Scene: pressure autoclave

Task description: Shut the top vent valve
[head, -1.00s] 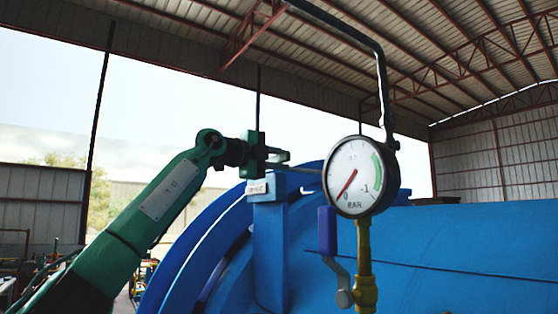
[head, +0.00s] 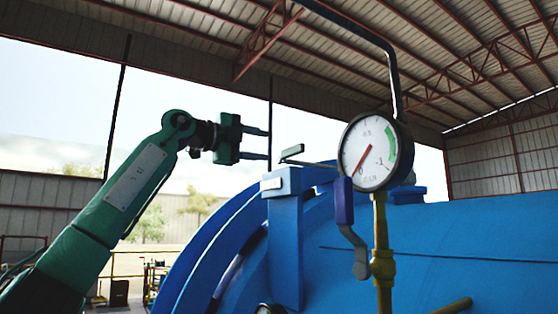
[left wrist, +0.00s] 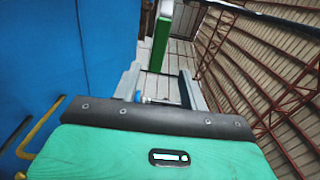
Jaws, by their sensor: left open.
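A small green lever (head: 291,152) stands at the top of the blue post on the vessel in the head view, with a thin rod running right from it towards the gauge. It is likely the vent valve handle, though no label confirms this. My left gripper (head: 268,145) is open and empty, just left of the lever and apart from it, its fingers pointing right. In the left wrist view a green bar (left wrist: 161,42) with a pale end shows beyond the open fingers (left wrist: 160,84). My right gripper is not in view.
A round pressure gauge (head: 368,152) stands right of the lever, under a dark bent pipe. Below it are a purple-handled lever (head: 344,201) and a yellow pipe (head: 382,245). The blue vessel (head: 430,245) fills the lower right. Open air surrounds the gripper above and left.

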